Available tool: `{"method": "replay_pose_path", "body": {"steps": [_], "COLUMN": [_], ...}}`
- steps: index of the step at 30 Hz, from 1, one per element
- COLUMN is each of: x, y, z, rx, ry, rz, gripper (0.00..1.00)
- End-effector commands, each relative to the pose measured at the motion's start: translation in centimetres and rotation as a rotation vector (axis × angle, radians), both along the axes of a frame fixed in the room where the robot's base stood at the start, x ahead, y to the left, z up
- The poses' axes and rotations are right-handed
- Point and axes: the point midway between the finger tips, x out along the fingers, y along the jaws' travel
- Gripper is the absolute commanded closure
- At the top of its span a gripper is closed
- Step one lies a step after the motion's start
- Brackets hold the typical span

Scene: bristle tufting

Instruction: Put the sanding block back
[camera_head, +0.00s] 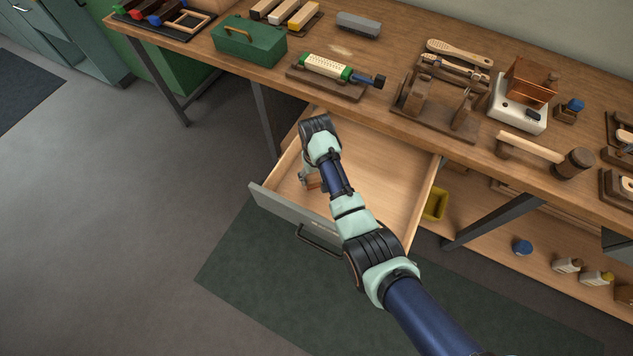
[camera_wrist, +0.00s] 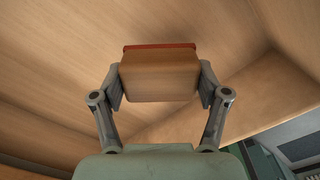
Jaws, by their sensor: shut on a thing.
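The sanding block (camera_wrist: 160,78) is a wooden block with a thin red layer along its far edge. In the wrist view my gripper (camera_wrist: 161,85) is shut on it, with one finger pad against each side. In the head view my gripper (camera_head: 308,178) is inside the open drawer (camera_head: 385,160), toward its left side, and the block (camera_head: 314,184) shows only as a small brown patch. My arm hides part of the drawer. I cannot tell whether the block touches the drawer floor.
The drawer's grey front (camera_head: 290,208) and wooden walls surround my gripper. The visible drawer floor to the right is bare. The workbench (camera_head: 390,55) above holds a green toolbox (camera_head: 250,42), a roller on a stand (camera_head: 328,70) and a grey block (camera_head: 358,25). A yellow bin (camera_head: 435,204) stands right of the drawer.

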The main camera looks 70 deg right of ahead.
Motion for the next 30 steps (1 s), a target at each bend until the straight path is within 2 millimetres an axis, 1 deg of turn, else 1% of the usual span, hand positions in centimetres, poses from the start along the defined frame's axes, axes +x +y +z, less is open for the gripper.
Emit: {"method": "replay_pose_path", "body": {"steps": [1,3,5,12,16,17,18,20,21,30], "x": [-0.1,-0.1,0.0,0.0,0.0,0.0,0.0,0.0,0.0,0.0], "y": [0.1,0.1,0.1,0.0,0.0,0.0,0.0,0.0,0.0,0.0], "z": [-1.5,-2.9,-3.6,-3.4,-3.8,-3.7,-3.7,-3.7,-3.7,-3.6], "rx": [0.003,0.003,0.002,0.001,0.002,0.002,0.002,0.002,0.002,0.001], "ry": [0.002,0.002,0.002,0.001,0.001,0.001,0.001,0.001,0.001,0.001], "rz": [0.000,0.000,0.000,0.000,0.000,0.000,0.000,0.000,0.000,0.000], "gripper": [0.64,0.64,0.64,0.64,0.64,0.21,0.14,0.04,0.01,0.01]}}
